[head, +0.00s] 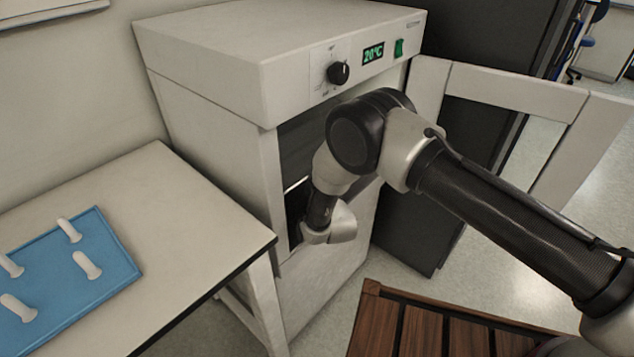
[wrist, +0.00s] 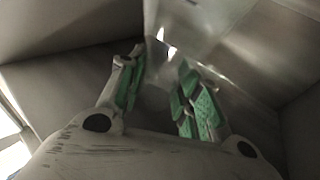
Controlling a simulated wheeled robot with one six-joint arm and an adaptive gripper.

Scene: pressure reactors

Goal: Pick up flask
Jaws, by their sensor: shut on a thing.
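In the wrist view, my gripper (wrist: 160,92) has its green-padded fingers on either side of a clear glass flask (wrist: 185,28). The fingers are shut on the flask, which shows as a pale, see-through shape running up from between them. Its full outline is faint against the grey walls. In the head view, my arm reaches into the open oven (head: 215,75), and the fingertips and flask are hidden inside it.
The oven door (head: 515,85) stands open to the right and its display reads 20°C. A white table (head: 165,190) at the left holds a blue board (head: 110,275) with several white pegs. A slatted wooden surface (head: 420,330) lies at the bottom.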

